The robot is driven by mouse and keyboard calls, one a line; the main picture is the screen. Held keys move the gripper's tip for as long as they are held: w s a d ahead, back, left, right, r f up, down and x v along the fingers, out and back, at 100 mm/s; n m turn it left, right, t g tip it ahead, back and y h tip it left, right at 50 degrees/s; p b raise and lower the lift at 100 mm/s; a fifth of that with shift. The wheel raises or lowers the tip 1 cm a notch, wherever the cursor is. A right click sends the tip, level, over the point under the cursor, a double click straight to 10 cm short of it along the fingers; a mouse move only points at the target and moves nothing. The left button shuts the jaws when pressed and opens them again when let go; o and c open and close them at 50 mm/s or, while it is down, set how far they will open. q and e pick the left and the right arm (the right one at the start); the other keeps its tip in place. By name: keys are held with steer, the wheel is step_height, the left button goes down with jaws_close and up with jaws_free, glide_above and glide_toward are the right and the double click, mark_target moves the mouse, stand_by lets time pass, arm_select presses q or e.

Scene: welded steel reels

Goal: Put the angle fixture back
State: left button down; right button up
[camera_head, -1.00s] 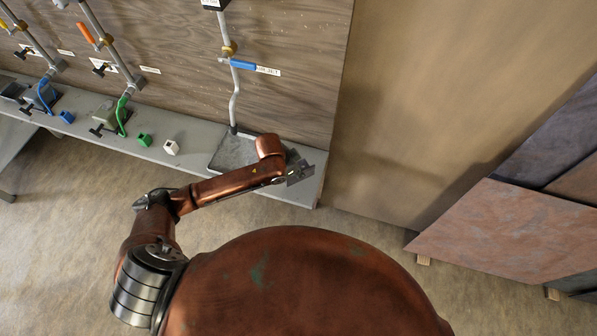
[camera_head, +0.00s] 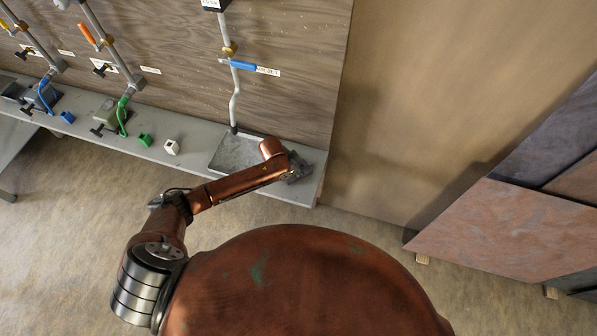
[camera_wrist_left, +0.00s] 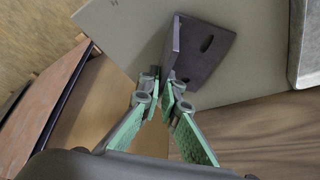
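The angle fixture (camera_wrist_left: 203,48) is a dark grey steel bracket with slots in its flat leg and an upright leg standing from it. In the left wrist view it is over the pale grey shelf (camera_wrist_left: 250,75); I cannot tell whether it touches the shelf. My left gripper (camera_wrist_left: 160,80), with green-padded fingers, is closed about the near end of the upright leg. In the head view my left gripper (camera_head: 296,168) is at the right end of the shelf (camera_head: 190,162), right of the grey tray, and mostly hides the fixture. My right gripper is not in view.
The shallow grey tray (camera_head: 217,162) sits left of the gripper under a pipe with a blue-handled valve (camera_head: 243,66). A white block (camera_head: 171,147) and a green block (camera_head: 145,140) lie further left. A wooden board rises behind. Stone slabs (camera_head: 510,225) stand at right.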

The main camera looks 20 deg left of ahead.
arm_select(q)
steer(key=shift+w, duration=0.1)
steer(key=shift+f, duration=0.1)
steer(key=c, duration=2.2)
jaws_free()
steer(key=shift+o, duration=0.2)
steer(key=v, duration=1.2)
